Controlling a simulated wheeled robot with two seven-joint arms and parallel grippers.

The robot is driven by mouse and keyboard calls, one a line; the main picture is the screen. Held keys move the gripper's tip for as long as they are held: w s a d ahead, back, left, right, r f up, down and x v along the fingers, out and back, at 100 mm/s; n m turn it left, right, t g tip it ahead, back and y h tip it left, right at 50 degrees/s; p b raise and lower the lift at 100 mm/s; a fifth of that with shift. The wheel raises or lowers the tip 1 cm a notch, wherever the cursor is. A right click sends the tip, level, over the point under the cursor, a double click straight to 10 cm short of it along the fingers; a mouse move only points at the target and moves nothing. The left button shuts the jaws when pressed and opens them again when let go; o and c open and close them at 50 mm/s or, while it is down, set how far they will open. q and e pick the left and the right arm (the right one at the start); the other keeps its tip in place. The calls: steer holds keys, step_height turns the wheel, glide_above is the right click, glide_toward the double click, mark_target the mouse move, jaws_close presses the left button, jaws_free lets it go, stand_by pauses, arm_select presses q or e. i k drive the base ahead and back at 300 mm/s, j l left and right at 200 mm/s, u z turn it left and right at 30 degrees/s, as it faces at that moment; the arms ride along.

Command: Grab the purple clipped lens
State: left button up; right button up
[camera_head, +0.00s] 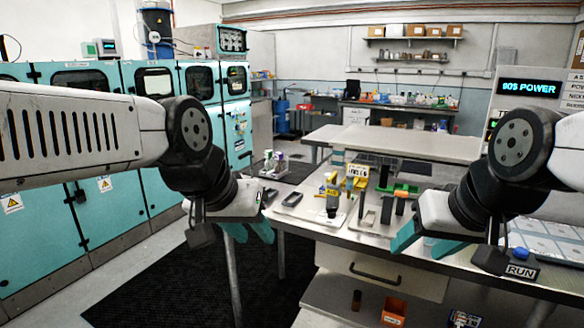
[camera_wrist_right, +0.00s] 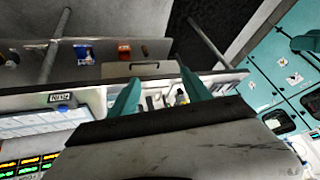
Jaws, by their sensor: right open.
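A small rack or stand (camera_head: 272,168) at the table's left edge holds upright pieces, and one of them has a purplish top (camera_head: 279,155). It is too small to tell whether this is the purple clipped lens. My left gripper (camera_head: 250,232) hangs in front of the table's left end, below and left of that stand, with its teal fingers apart and nothing between them. My right gripper (camera_head: 425,243) is above the table's front edge, right of centre, open and empty. Its two teal fingers (camera_wrist_right: 161,97) also show apart in the right wrist view.
A raised bench stands behind.

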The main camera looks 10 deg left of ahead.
mark_target(279, 156)
steer(key=i+j+u, duration=0.15)
steer(key=i+j, duration=0.25)
steer(key=i+j+u, duration=0.15)
steer(key=i+j, duration=0.15)
steer(key=i, duration=0.2)
steer(key=i+j+u, duration=0.2)
steer(key=i, duration=0.3)
steer(key=i+j+u, duration=0.15)
steer(key=i+j, duration=0.15)
steer(key=i, duration=0.2)
